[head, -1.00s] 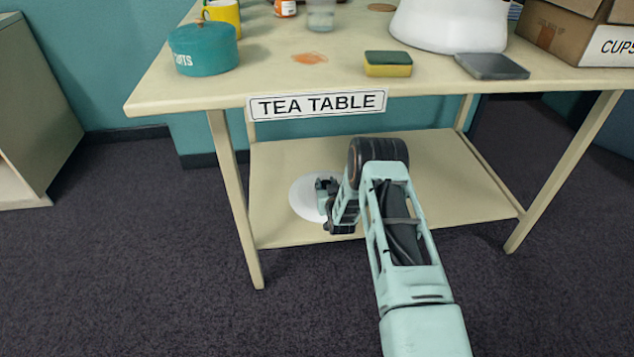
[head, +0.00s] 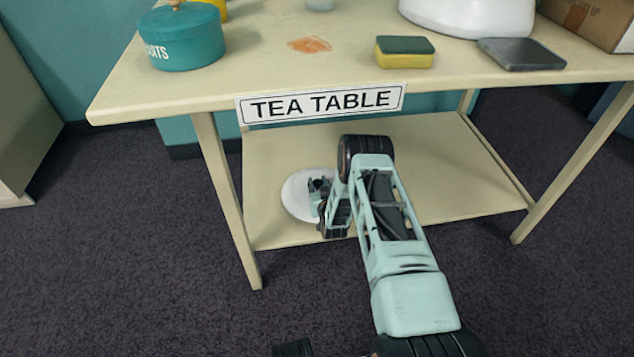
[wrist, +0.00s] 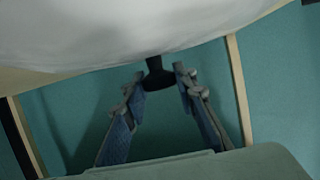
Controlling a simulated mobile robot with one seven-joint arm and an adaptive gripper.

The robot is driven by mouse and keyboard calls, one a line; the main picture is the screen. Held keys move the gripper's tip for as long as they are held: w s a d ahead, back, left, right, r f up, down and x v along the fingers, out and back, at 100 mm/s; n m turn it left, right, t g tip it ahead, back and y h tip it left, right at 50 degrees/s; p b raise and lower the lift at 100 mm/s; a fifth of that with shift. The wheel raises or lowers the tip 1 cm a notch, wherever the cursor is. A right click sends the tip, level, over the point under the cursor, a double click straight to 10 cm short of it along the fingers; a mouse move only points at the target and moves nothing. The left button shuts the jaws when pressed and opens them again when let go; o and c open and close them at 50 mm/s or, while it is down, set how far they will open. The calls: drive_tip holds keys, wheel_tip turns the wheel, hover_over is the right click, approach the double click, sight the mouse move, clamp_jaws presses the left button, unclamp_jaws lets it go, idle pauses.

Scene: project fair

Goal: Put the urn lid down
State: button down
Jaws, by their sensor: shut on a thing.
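The urn lid (head: 294,198) is a white disc in the head view, seen over the left part of the tea table's lower shelf (head: 440,180). My gripper (head: 318,186) is at its right side and hides part of it. In the wrist view the lid's white surface (wrist: 130,30) fills the top. Its black knob (wrist: 157,72) sits between the tips of my gripper (wrist: 160,84), which is shut on it. I cannot tell whether the lid touches the shelf or is just above it.
The tabletop (head: 250,75) is above my arm, with a teal biscuit tin (head: 182,42), a sponge (head: 404,53), a dark flat slab (head: 520,54), a white rounded vessel (head: 470,15) and a cardboard box (head: 590,22). Table legs (head: 226,195) flank the shelf. Its right part is clear.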

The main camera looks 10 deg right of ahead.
drive_tip(key=shift+f, duration=0.7)
drive_tip(key=shift+w+r, duration=0.1)
drive_tip(key=shift+r, duration=0.05)
drive_tip(key=c, duration=1.6)
unclamp_jaws()
drive_tip(key=shift+f, duration=0.2)
drive_tip(key=shift+s+r, duration=0.2)
drive_tip(key=shift+r, duration=0.05)
drive_tip(key=p+v, duration=0.5)
drive_tip(key=v, duration=0.6)
drive_tip(key=shift+s, duration=0.4)
drive_tip(key=shift+d, duration=0.15)
